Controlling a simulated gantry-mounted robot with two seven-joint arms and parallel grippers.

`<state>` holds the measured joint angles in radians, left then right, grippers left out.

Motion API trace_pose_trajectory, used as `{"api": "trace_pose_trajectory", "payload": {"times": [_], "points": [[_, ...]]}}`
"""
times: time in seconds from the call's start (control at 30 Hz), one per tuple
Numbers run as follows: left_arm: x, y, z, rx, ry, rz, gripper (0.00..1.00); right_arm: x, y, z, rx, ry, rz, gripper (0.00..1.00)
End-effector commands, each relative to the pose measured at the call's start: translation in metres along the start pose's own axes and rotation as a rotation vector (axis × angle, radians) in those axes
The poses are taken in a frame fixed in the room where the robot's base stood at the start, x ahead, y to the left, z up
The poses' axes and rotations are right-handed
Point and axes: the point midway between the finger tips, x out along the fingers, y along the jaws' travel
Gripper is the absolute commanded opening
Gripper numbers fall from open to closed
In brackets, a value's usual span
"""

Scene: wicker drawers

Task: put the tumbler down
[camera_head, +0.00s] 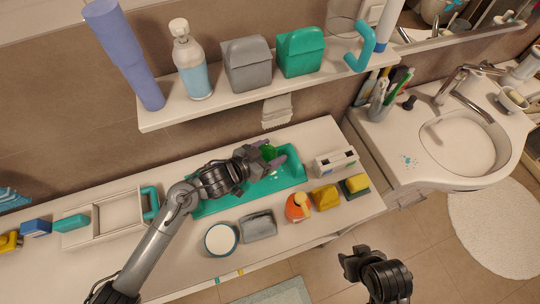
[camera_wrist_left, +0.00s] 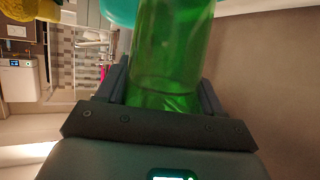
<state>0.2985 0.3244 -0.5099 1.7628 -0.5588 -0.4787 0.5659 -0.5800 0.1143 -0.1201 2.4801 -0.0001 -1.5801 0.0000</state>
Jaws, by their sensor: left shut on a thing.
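The tumbler is clear green. In the left wrist view the tumbler (camera_wrist_left: 172,50) fills the space between my fingers. In the head view only a small part of the tumbler (camera_head: 268,152) shows, mostly hidden by my gripper. My left gripper (camera_head: 272,159) is shut on it, over the teal tray (camera_head: 222,203) on the white counter. I cannot tell whether the tumbler touches the tray. My right gripper (camera_head: 357,262) is at the lower right, away from the counter objects; its finger opening is unclear.
A shelf (camera_head: 225,100) with bottles and two boxes runs behind. Along the front stand a white-rimmed cup (camera_head: 221,239), a grey box (camera_head: 259,226), an orange bottle (camera_head: 298,207) and sponges (camera_head: 326,197). A white toaster-like holder (camera_head: 335,162) stands right of the tray. A white bin (camera_head: 103,215) is left.

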Motion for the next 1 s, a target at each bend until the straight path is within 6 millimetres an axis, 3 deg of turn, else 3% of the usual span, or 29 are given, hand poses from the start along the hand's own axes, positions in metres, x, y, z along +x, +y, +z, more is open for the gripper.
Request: {"api": "trace_pose_trajectory", "payload": {"times": [0.13, 0.57, 0.6, 0.73, 1.0], "points": [[0.008, 0.000, 0.018, -0.001, 0.000, 0.000, 0.36, 0.005, 0.000, 0.002, 0.000, 0.000, 0.000, 0.43], [0.009, 0.000, 0.022, 0.000, 0.000, -0.001, 0.36, 0.005, 0.002, 0.002, -0.010, -0.001, 0.007, 0.43], [0.009, 0.000, 0.022, 0.000, 0.000, -0.001, 0.70, 0.005, 0.002, 0.002, -0.010, -0.001, 0.007, 0.43], [0.009, 0.000, 0.022, 0.000, 0.000, 0.000, 0.90, 0.005, 0.002, 0.002, -0.010, -0.002, 0.007, 0.43], [0.009, 0.000, 0.022, 0.000, 0.000, -0.001, 0.92, 0.005, 0.002, 0.002, -0.007, -0.001, 0.005, 0.43]]}}
